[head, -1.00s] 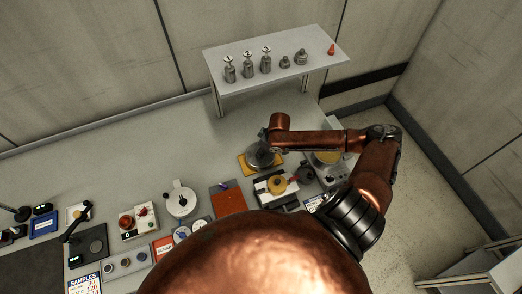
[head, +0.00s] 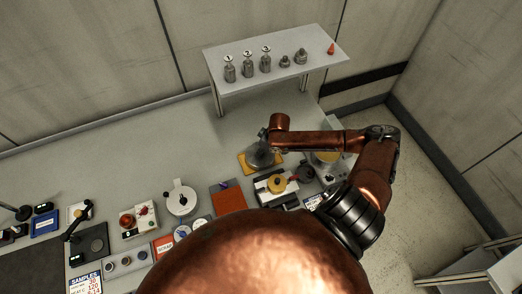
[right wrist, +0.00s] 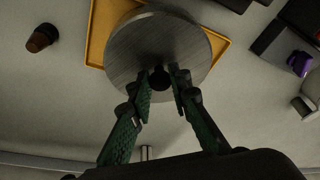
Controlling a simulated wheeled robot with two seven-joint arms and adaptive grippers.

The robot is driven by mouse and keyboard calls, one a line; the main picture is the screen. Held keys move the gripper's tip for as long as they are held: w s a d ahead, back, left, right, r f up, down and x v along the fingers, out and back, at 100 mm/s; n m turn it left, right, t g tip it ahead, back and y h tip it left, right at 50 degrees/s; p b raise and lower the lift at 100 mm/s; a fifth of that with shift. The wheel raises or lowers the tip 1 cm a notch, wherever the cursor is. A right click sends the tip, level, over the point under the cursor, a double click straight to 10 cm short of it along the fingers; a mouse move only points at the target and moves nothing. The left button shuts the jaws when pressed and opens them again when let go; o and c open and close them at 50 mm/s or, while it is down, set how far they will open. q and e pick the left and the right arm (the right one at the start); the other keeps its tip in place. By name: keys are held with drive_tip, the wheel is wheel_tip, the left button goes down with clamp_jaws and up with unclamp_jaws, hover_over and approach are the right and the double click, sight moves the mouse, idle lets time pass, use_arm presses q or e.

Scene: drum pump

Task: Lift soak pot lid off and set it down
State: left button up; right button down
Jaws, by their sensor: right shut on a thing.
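The lid is a round grey metal disc (right wrist: 150,40) with a dark knob (right wrist: 159,79) at its middle. It is over a yellow tray (right wrist: 97,35) in the right wrist view; I cannot tell whether it touches it. In the head view the lid (head: 262,158) shows over the yellow tray (head: 244,163), partly under my right arm. My right gripper (head: 264,140) is above the lid, its fingers shut on the knob. A round vessel with a yellow top (head: 327,157) stands right of it, partly behind my arm; I cannot tell whether it is the soak pot. My left gripper is not in view.
An orange-brown mat (head: 228,199) and a device with a yellow round top (head: 277,184) are close in front. A raised shelf (head: 315,58) with metal bottles stands behind. A small brown cup (right wrist: 41,38) is near the tray. Bench left of the tray is clear.

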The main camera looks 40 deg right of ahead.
idle(0.7)
drive_tip(key=c, duration=1.7)
unclamp_jaws()
drive_tip(key=shift+o, duration=0.4)
drive_tip(key=shift+f, duration=0.1)
drive_tip(key=o, duration=1.1)
drive_tip(key=shift+p, duration=0.3)
wheel_tip(320, 180, up, 8)
drive_tip(key=p, duration=0.9)
